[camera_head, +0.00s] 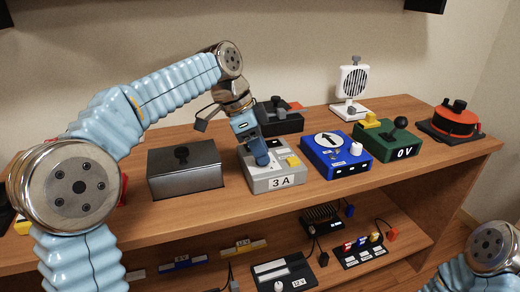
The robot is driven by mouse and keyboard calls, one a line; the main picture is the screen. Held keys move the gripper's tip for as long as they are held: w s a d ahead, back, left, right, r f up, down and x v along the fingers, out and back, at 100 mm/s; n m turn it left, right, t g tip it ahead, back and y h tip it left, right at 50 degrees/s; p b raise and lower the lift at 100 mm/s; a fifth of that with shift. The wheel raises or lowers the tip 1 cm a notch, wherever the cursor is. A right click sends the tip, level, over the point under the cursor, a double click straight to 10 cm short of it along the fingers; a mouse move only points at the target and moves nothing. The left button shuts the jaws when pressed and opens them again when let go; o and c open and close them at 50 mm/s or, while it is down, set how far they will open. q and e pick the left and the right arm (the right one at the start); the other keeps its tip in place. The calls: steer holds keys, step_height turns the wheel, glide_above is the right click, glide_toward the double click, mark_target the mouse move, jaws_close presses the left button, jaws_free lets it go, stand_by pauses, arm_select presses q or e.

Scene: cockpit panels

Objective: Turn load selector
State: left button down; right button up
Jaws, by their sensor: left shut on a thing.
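The load selector looks to be the light grey box (272,183) with a "3 A" label on its front, standing on the wooden shelf top. It has a yellow block (293,161) at its right and small markings on its top face. My left gripper (261,160) reaches down onto the top of this box from above. It is shut on a part there, likely its knob, which the fingers hide. My right arm shows only at the lower right corner; its gripper is out of view.
A dark grey lidded box (185,173) stands left of the grey box. A blue box (335,155) with an arrow dial and a green "0V" box (388,142) stand to the right. A black device (280,118) sits close behind. More devices fill the lower shelf.

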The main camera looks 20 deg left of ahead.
arm_select(q)
steer(key=n, duration=0.2)
steer(key=n+t, duration=0.1)
steer(key=n, duration=0.1)
steer(key=shift+s+t+y, duration=0.15)
steer(key=shift+t+y, duration=0.15)
steer(key=shift+d+n+t+y, duration=0.1)
steer(key=shift+n+t+y, duration=0.35)
steer(key=shift+n, duration=1.15)
steer(key=c, duration=0.8)
jaws_free()
steer(key=v, duration=1.4)
